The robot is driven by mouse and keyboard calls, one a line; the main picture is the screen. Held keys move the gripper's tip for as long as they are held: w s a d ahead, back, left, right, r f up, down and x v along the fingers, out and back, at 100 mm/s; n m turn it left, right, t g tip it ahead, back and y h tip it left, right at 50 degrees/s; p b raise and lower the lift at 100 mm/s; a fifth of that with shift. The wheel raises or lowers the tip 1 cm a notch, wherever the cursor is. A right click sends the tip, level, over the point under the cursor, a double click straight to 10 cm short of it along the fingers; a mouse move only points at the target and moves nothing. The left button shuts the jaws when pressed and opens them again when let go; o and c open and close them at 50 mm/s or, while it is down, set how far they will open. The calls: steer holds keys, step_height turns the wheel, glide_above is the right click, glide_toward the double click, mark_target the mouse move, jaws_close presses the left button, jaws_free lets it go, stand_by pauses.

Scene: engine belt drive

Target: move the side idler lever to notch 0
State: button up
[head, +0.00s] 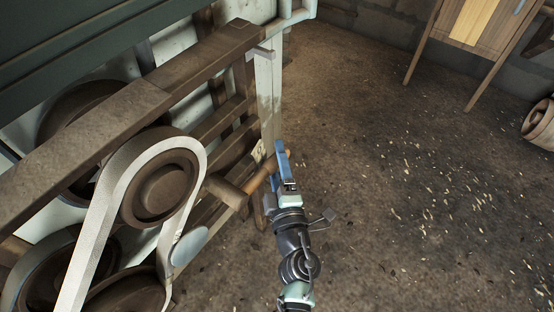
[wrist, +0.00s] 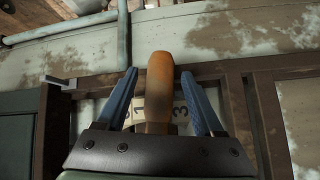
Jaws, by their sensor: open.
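The side idler lever has an orange-brown wooden handle (head: 258,179) that sticks out from the side of the belt-drive frame in the head view. My gripper (head: 281,158), with blue fingers, is at the handle's end. In the wrist view the handle (wrist: 159,85) stands between the two open fingers of my gripper (wrist: 158,74), with a gap visible near the fingertips. I cannot tell which notch the lever sits in.
A pale belt (head: 97,224) runs round a brown pulley (head: 160,190) left of my arm. A brown beam (head: 130,98) crosses the machine above it. The floor (head: 400,190) to the right is open, with scattered chips. A wooden cabinet (head: 478,22) stands at the back right.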

jaws_close()
stand_by(0.3)
stand_by(1.1)
